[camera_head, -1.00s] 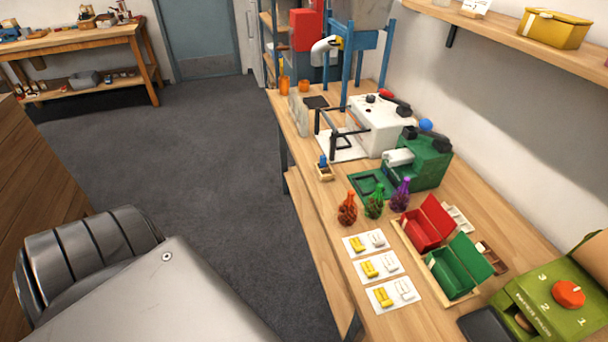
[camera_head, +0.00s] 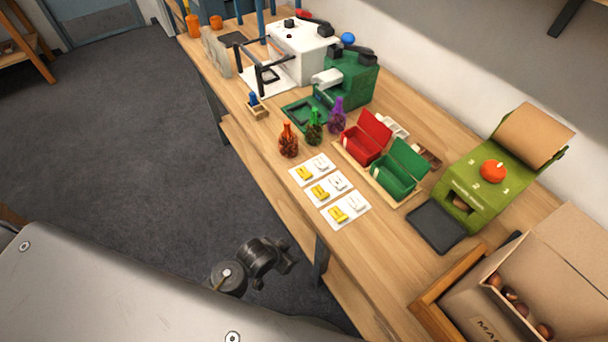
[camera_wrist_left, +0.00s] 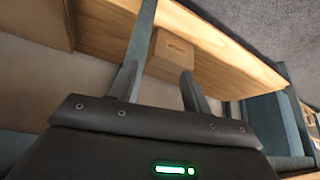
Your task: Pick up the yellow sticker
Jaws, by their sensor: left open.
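Yellow stickers lie on three white cards in a row on the workbench: the far one (camera_head: 305,173), the middle one (camera_head: 320,191) and the near one (camera_head: 338,214). Each card also carries white pieces beside the yellow. My left gripper (camera_head: 284,263) is low, off the near-left edge of the bench, apart from the cards. In the left wrist view its two fingers (camera_wrist_left: 160,88) are apart with nothing held between them; that view faces the bench's underside and shows no sticker. My right gripper is not in view.
Red (camera_head: 362,139) and green (camera_head: 394,176) open boxes stand right of the cards. Coloured bottles (camera_head: 314,130) stand behind them. A green machine (camera_head: 470,185), a dark pad (camera_head: 437,226) and a carton of chestnuts (camera_head: 560,262) are at right. Bare wood (camera_head: 358,256) lies in front of the cards.

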